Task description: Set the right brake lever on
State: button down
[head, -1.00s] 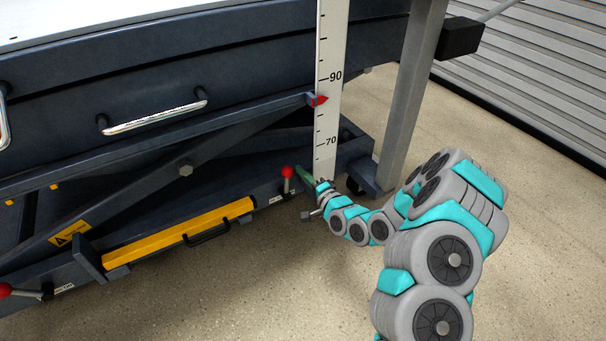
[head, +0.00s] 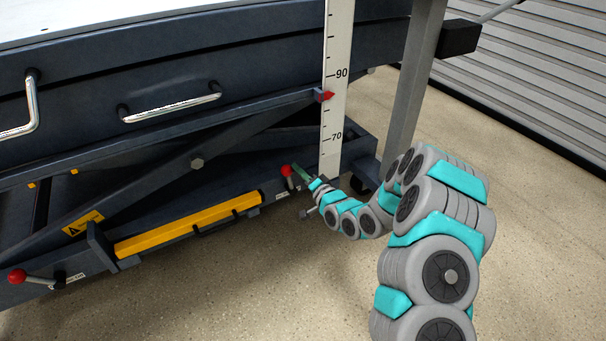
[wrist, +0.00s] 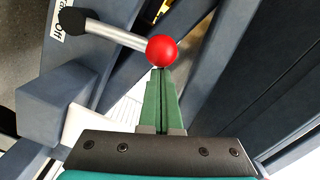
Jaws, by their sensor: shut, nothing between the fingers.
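The right brake lever (head: 287,170) has a red ball knob on a metal shaft at the right end of the lift's base. In the head view it stands nearly upright, leaning slightly left. In the wrist view the red knob (wrist: 162,51) is at the shaft's right end, with the dark pivot at the upper left. My gripper (head: 300,172) is just right of the knob. Its green fingers (wrist: 160,72) are together and empty, their tips at the knob's lower edge. I cannot tell whether they press on it.
Another red-knobbed lever (head: 16,276) lies over at the base's left end. A yellow bar (head: 188,224) runs between the levers. The height scale (head: 334,110) and a grey post (head: 408,90) stand close behind my gripper. The floor in front is clear.

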aim_at(284, 172)
jog(key=shift+s+a+f+n, duration=0.1)
jog(key=shift+s+a+n, duration=0.25)
jog(key=shift+a+n, duration=0.2)
jog(key=shift+s+a+f+n, duration=0.1)
jog(key=shift+s+a+n, duration=0.2)
jog(key=shift+a+n, duration=0.2)
jog(key=shift+s+a+f+b, duration=0.1)
jog(key=shift+s+a+b, duration=0.3)
jog(key=shift+a, duration=0.2)
jog(key=shift+s, duration=0.1)
